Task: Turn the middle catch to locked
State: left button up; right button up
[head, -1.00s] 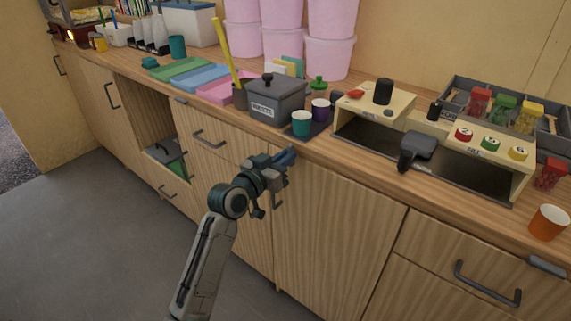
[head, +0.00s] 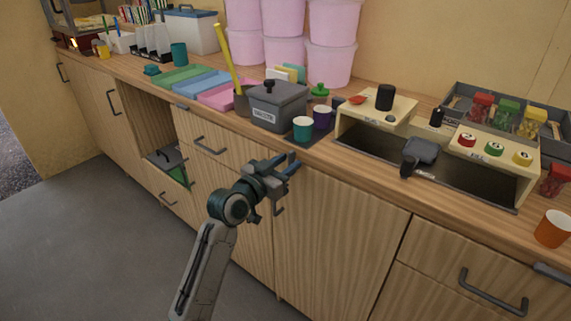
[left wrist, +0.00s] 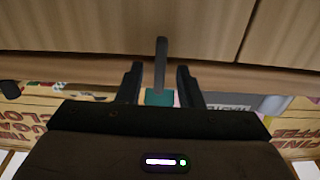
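My left gripper (head: 288,168) is at the counter's front edge, below the teal cup (head: 303,128). In the left wrist view its two dark fingers (left wrist: 160,85) are apart. The middle catch, a thin grey bar (left wrist: 161,62), stands between them with a gap on each side. In the head view the gripper mostly hides this catch. The left catch (head: 181,106) and the right catch (head: 551,272) are grey bars lying along the counter edge. My right gripper is not in view.
An orange cup (head: 552,229) stands near the right end. A door handle (head: 279,210) is just below the gripper.

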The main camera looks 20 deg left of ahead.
pick_arm(q)
jog(key=v, duration=1)
jog(key=shift+s, duration=0.4)
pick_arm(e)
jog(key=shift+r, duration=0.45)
pick_arm(q)
jog(key=shift+a, duration=0.15)
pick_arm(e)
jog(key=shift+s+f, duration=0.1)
pick_arm(q)
jog(key=shift+w, duration=0.1)
